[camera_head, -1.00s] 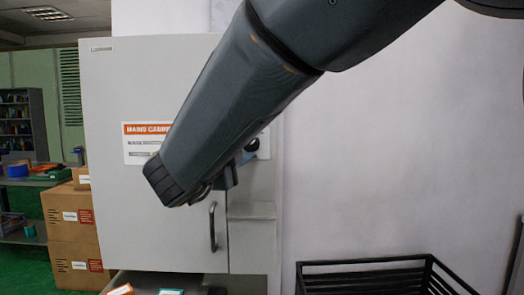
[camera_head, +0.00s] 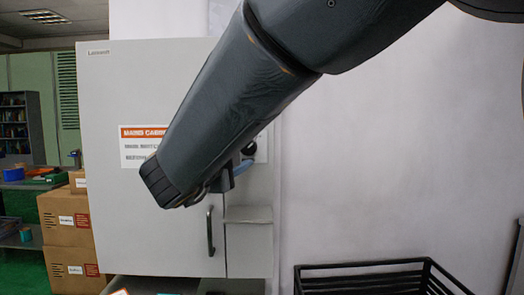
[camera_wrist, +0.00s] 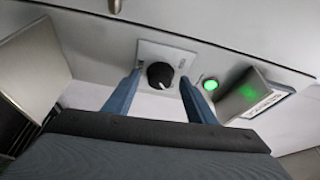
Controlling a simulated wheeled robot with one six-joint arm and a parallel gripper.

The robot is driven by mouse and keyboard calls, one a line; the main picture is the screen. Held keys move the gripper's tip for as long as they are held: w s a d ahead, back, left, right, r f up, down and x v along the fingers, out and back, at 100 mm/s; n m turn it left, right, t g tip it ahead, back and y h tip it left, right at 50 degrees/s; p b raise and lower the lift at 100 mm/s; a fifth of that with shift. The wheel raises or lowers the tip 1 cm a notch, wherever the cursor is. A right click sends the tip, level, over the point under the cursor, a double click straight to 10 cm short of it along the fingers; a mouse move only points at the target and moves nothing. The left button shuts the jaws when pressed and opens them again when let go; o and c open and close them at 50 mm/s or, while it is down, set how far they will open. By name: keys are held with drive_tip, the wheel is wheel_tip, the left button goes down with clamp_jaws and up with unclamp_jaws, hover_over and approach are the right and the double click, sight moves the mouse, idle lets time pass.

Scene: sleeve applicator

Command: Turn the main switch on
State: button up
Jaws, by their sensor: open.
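The main switch appears as a black rotary knob (camera_wrist: 160,75) on a light plate (camera_wrist: 150,48) in the wrist view. My gripper (camera_wrist: 161,80) is open, with one blue finger on each side of the knob. I cannot tell whether the fingers touch it. A round green lamp (camera_wrist: 210,85) to the right of the knob is lit. In the head view my arm covers most of the gripper; a bluish finger (camera_head: 243,167) shows just below the dark knob (camera_head: 250,148), beside the cabinet.
The grey mains cabinet (camera_head: 110,85) has a shut door with a dark handle (camera_head: 210,231). A black wire basket (camera_head: 365,268) stands low at the right. Cardboard boxes (camera_head: 68,220) are stacked at the left.

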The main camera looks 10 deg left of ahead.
drive_tip(key=s+a+b, duration=0.1)
drive_tip(key=s, duration=0.6)
drive_tip(key=shift+s+f, duration=0.15)
drive_tip(key=shift+s, duration=0.2)
drive_tip(key=shift+a, duration=0.1)
